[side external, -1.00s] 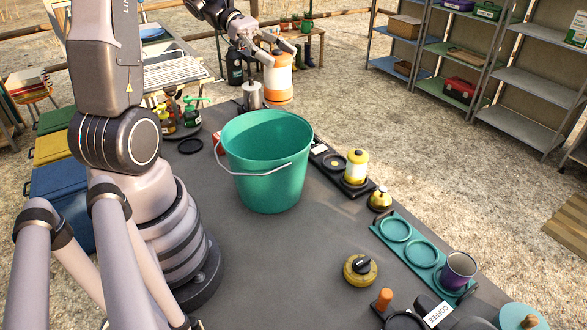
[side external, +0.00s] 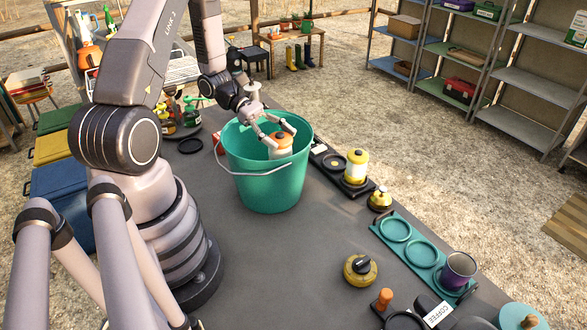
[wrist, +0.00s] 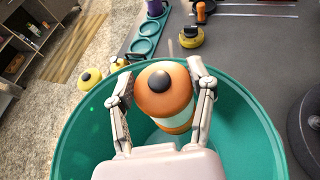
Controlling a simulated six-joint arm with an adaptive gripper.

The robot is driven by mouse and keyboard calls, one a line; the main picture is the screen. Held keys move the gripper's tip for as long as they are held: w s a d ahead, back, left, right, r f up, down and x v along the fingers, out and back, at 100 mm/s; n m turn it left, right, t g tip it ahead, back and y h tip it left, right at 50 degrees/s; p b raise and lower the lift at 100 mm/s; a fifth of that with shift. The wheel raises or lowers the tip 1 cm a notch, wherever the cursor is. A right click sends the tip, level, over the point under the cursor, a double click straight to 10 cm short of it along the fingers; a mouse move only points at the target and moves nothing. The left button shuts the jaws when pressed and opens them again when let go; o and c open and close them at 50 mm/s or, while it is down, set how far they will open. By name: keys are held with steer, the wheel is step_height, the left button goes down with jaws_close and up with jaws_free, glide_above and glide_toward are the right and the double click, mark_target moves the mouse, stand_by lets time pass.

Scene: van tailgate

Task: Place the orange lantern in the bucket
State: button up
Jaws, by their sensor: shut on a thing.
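The orange lantern (side external: 281,146) has an orange cap with a dark knob and a pale body. It is held within the mouth of the green bucket (side external: 262,187), its lower part hidden by the bucket's wall. My gripper (side external: 276,138) reaches over the rim from the upper left and is shut on the lantern. In the wrist view the lantern (wrist: 163,92) sits between my two fingers (wrist: 160,95), with the bucket's rim (wrist: 70,155) around it. I cannot tell whether the lantern touches the bucket's floor.
A yellow lantern (side external: 356,166) stands on a dark base right of the bucket, near a brass bell (side external: 380,199). A teal tray (side external: 411,247) with ring holders and a purple cup (side external: 458,271) lies at the right.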

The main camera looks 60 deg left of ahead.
mark_target(280, 152)
steer(key=shift+f, duration=1.55)
steer(key=shift+f, duration=0.25)
steer(key=shift+f, duration=0.25)
steer(key=o, duration=1.2)
steer(key=shift+o, duration=0.2)
